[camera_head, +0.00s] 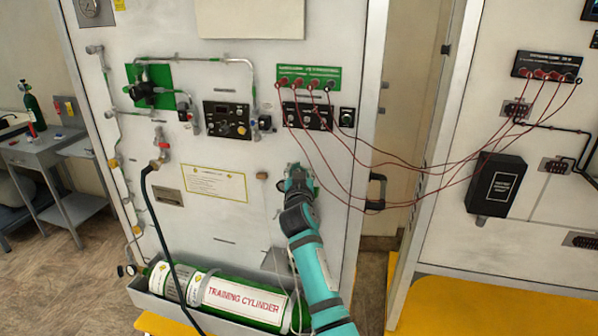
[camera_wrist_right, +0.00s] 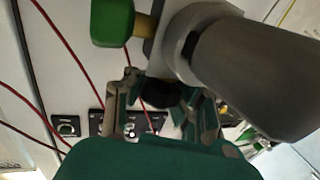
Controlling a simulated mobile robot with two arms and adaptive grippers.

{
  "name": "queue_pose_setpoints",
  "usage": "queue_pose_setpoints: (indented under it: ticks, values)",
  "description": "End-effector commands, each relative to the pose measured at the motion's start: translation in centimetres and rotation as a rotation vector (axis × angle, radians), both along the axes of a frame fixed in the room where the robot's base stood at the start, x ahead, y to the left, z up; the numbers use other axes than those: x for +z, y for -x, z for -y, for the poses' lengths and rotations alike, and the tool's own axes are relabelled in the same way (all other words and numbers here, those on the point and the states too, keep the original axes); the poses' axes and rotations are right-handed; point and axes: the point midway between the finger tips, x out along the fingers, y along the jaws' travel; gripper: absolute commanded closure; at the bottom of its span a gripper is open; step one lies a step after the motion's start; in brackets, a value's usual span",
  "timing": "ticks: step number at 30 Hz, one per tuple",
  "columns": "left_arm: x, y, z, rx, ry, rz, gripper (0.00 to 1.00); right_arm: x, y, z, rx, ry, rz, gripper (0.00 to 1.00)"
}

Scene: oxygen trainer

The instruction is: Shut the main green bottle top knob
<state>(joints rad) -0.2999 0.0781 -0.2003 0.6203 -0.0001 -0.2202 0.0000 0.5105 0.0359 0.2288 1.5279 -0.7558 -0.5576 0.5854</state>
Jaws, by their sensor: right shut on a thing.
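The green cylinder (camera_head: 185,287) labelled "TRAINING CYLINDER" lies on its side in a trough at the foot of the panel. A small green bottle (camera_head: 34,112) with a dark top stands on the table at the far left. My right gripper (camera_head: 298,176) is up against the middle of the white panel, away from both bottle ends. In the right wrist view its fingers (camera_wrist_right: 162,110) are closed around a dark round part (camera_wrist_right: 160,92); the head view hides this part. My left gripper is out of view.
A green knob on a brass stem (camera_wrist_right: 112,22) is close beside the fingers in the wrist view. Red cables (camera_head: 335,180) hang right of my gripper, near a black handle (camera_head: 376,190). A dark hose (camera_head: 150,205) drops at the left.

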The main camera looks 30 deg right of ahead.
Motion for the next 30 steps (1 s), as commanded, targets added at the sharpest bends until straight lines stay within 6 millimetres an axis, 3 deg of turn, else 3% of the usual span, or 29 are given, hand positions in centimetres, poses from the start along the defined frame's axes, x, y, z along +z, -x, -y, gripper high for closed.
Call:
queue_pose_setpoints:
  ticks: [17, 18, 27, 30]
  values:
    - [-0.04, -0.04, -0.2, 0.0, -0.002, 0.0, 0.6, -0.68, 0.14, 0.15, -0.005, -0.006, -0.013, 1.0]
    - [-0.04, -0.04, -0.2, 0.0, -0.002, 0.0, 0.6, -0.69, 0.14, 0.15, -0.005, -0.006, -0.013, 0.9]
    - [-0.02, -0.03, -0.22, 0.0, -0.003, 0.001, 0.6, -0.37, 0.07, 0.07, -0.003, -0.003, -0.006, 0.5]
    - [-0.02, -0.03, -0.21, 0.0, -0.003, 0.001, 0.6, -0.29, 0.05, 0.06, -0.002, -0.003, -0.006, 0.45]
